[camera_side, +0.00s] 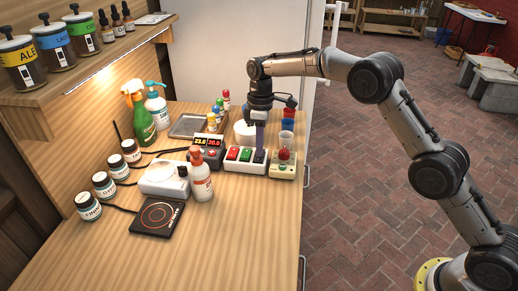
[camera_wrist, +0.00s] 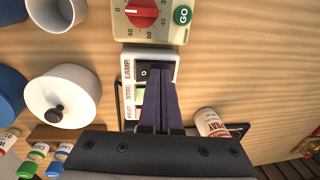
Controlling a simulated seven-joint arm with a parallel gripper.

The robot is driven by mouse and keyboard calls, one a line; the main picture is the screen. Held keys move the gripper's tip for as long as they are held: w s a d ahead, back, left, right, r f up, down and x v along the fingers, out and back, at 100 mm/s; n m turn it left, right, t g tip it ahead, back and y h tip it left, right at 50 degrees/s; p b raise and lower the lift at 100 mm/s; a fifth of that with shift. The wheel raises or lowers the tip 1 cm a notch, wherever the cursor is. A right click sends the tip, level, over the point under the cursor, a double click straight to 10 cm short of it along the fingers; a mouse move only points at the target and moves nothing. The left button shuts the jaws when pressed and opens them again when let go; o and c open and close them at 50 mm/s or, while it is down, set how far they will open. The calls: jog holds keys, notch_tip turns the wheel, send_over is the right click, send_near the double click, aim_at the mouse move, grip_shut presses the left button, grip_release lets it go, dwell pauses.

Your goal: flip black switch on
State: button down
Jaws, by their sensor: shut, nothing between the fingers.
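A white switch box (camera_side: 232,167) on the wooden bench carries a red, a green and a black rocker switch. The black switch (camera_side: 259,156) is at its right end in the side view. In the wrist view it sits beside the "LAMP" label (camera_wrist: 128,70), partly covered by my fingers. My gripper (camera_side: 260,149) points down at this end of the box, fingers together and empty. In the wrist view the gripper's tips (camera_wrist: 160,72) are over or against the black switch; contact and the rocker's tilt cannot be told. The fingers hide most of the red and green switches there.
A timer box with a red knob (camera_wrist: 142,12) and green GO button stands close beside the switch box. The front bench is clear.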

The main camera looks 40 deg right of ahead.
aim_at(259, 159)
jog(key=shift+r, duration=0.1)
notch_tip(259, 159, up, 14)
jog(key=s+a, duration=0.1)
dwell(0.6)
